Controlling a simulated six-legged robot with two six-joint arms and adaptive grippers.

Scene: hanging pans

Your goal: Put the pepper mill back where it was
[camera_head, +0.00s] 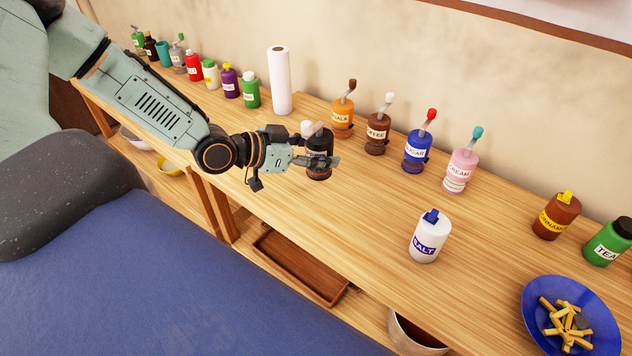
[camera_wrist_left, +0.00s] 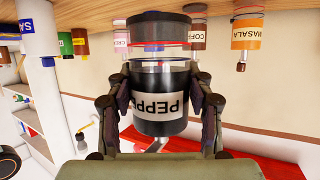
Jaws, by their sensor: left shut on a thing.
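The pepper mill (camera_head: 318,172) is a dark, clear-banded container with a white label and a light spout. It is upright over the wooden counter, in front of and left of the masala bottle (camera_head: 343,117). My left gripper (camera_head: 322,160) is shut on it, one finger on each side. In the left wrist view, which is upside down, the mill (camera_wrist_left: 160,95) fills the middle between the fingers (camera_wrist_left: 160,108), its label reading PEPPE. Whether its base touches the counter I cannot tell. My right gripper is not in view.
Coffee (camera_head: 378,132), sugar (camera_head: 417,148) and cream (camera_head: 460,165) bottles stand right of masala along the wall. A paper roll (camera_head: 280,80) stands left of it. Salt (camera_head: 429,240) and a blue bowl (camera_head: 537,310) stand nearer the front. The counter between mill and salt is clear.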

